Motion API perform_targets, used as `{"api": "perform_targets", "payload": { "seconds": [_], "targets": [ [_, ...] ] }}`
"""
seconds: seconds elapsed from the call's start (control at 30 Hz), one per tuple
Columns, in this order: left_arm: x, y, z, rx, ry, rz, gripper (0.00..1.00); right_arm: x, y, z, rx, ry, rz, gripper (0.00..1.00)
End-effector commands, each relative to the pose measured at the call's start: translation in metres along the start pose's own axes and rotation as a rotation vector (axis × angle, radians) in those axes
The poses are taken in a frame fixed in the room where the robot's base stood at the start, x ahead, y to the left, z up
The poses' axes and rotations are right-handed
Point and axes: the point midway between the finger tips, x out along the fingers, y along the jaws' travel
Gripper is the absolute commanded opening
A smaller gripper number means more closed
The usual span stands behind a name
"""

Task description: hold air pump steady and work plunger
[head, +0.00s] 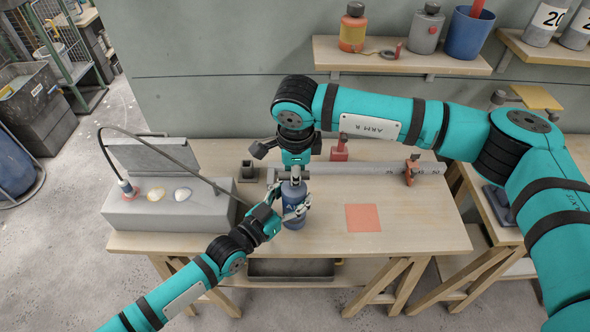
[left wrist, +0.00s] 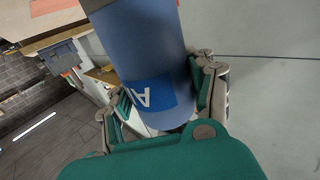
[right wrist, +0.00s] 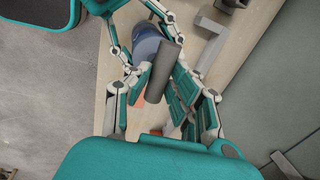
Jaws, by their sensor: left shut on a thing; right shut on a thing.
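The air pump (head: 293,216) is a blue upright cylinder near the front middle of the workbench. My left gripper (head: 290,212) comes from the left and is shut around its body. In the left wrist view the blue body (left wrist: 147,50), with a partly visible white-lettered label, sits between the fingers. My right gripper (head: 295,172) reaches down from above and is shut on the plunger's handle. In the right wrist view the handle (right wrist: 163,72) is a dark grey bar between the fingers, with the blue pump top (right wrist: 147,43) below. The plunger rod is mostly hidden.
A grey block (head: 165,212) with pale shells stands left on the workbench (head: 425,235). A long grey bar clamp (head: 375,168) lies behind the pump, near a red object (head: 339,150). A flat orange square (head: 363,218) lies to the right. A wall shelf (head: 400,60) holds bottles.

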Motion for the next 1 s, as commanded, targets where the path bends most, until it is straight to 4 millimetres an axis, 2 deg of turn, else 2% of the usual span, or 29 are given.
{"api": "perform_targets", "payload": {
  "seconds": [0.33, 0.43, 0.7, 0.73, 0.9, 1.0],
  "targets": [
    [-0.001, 0.002, 0.002, 0.004, -0.003, 0.003, 0.08, -0.061, -0.015, 0.000, 0.000, -0.001, -0.009, 0.00],
    [-0.001, 0.002, 0.002, 0.004, -0.004, 0.003, 0.09, -0.068, -0.015, 0.000, -0.001, -0.001, -0.007, 0.00],
    [-0.001, 0.002, 0.002, 0.005, -0.004, 0.004, 0.09, -0.068, -0.015, 0.001, -0.001, -0.002, -0.007, 0.00],
    [-0.001, 0.002, 0.002, 0.005, -0.004, 0.004, 0.09, -0.068, -0.015, 0.001, -0.001, -0.002, -0.007, 0.23],
    [0.000, 0.002, 0.002, 0.003, -0.004, 0.003, 0.08, -0.067, -0.014, 0.001, -0.001, -0.001, -0.005, 0.44],
    [0.000, 0.002, 0.002, 0.003, -0.004, 0.003, 0.08, -0.067, -0.014, 0.001, -0.001, -0.001, -0.004, 0.44]
  ]
}}
